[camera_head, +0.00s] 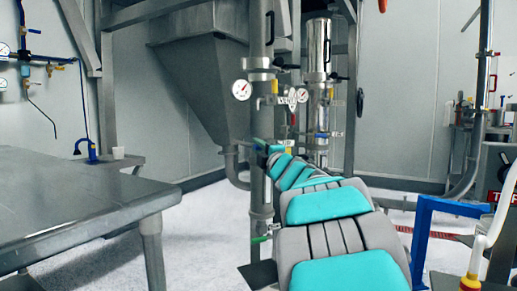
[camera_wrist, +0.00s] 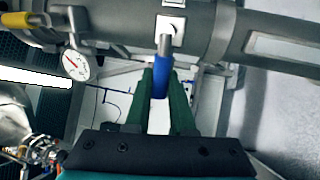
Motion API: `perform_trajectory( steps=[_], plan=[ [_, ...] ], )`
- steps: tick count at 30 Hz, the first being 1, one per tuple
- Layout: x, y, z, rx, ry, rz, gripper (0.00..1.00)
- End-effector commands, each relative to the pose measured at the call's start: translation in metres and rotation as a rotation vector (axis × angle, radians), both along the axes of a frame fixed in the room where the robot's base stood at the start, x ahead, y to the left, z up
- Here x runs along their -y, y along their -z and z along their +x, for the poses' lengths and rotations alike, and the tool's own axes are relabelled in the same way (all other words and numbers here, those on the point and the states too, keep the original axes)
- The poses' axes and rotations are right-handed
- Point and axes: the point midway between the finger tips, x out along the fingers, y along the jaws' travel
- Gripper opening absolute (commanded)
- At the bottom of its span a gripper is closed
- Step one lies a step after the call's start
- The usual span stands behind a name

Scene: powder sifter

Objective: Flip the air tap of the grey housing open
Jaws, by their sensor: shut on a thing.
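The grey housing (camera_wrist: 110,20) crosses the top of the wrist view as a thick tube. From its square plate, a short metal stem with a blue handle (camera_wrist: 160,82), seemingly the air tap, points down in the picture. My gripper (camera_wrist: 160,72) has its two green fingers on either side of this handle and is shut on it. In the head view my gripper (camera_head: 262,147) is against the upright grey pipe (camera_head: 259,115). The blue handle cannot be made out there; my gripper and wrist hide that spot.
A round gauge (camera_wrist: 76,65) and a yellow handle (camera_wrist: 22,19) sit left of the tap in the wrist view. In the head view a metal table (camera_head: 75,205) stands at left, a hopper (camera_head: 205,85) behind, and a blue frame (camera_head: 420,240) at right.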

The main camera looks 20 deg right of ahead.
Motion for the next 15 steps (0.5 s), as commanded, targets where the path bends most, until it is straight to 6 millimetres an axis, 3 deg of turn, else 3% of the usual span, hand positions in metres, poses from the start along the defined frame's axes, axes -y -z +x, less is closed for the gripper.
perform_trajectory(
  steps=[2,3,9,11,15],
  plan=[
    [-0.0004,0.0018,0.0003,-0.003,-0.001,-0.001,0.0],
    [-0.0004,0.0019,0.0004,-0.003,-0.001,-0.001,0.24],
    [-0.0003,0.0015,0.0003,-0.002,0.0,0.0,0.46],
    [-0.0002,0.0014,0.0003,-0.002,0.0,0.0,0.52],
    [-0.0001,0.001,0.0002,-0.002,0.0,0.0,0.52]
  ],
)
